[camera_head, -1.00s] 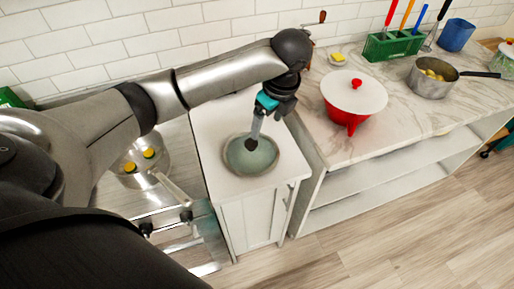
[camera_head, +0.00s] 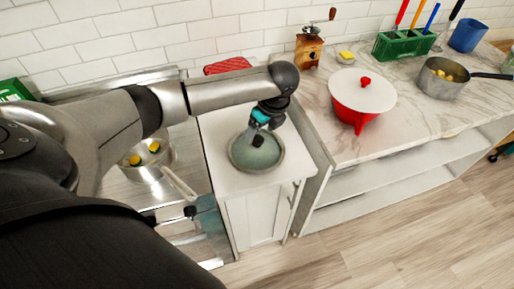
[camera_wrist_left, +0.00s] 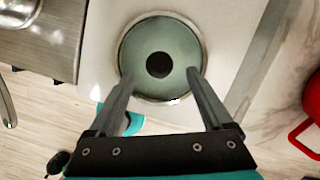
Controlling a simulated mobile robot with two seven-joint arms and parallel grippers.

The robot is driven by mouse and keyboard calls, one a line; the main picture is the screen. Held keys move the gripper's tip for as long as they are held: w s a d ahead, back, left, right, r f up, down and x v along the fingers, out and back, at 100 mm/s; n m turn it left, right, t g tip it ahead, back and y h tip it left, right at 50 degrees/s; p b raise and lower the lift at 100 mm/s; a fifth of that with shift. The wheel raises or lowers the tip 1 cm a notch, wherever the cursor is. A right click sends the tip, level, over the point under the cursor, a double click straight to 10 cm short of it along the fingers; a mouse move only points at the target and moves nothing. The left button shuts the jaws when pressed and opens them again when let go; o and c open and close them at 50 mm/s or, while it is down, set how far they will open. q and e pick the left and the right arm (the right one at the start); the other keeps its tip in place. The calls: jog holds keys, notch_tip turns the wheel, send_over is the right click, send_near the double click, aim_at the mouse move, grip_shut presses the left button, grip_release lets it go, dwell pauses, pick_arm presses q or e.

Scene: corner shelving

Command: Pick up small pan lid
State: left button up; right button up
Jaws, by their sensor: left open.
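The small pan lid (camera_head: 268,160) is a round, pale green glass lid with a metal rim and a dark round knob (camera_head: 257,141). It lies flat on the white cabinet top, knob up. In the left wrist view the lid (camera_wrist_left: 158,38) is at the top centre. My left gripper (camera_head: 254,131) is over the lid, pointing down. In the wrist view its open fingers (camera_wrist_left: 160,75) reach across the near part of the lid, one on each side of the knob. They hold nothing. The exact height above the knob is hard to tell. My right gripper is not in view.
A wooden grinder (camera_head: 309,47) stands behind. A pan (camera_head: 150,165) sits on the stove at left.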

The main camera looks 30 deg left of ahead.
aim_at(257, 139)
pick_arm(q)
jog(key=shift+x, duration=2)
jog(key=shift+a, duration=0.1)
jog(key=shift+c, duration=0.4)
grip_shut()
jog(key=shift+r, duration=0.1)
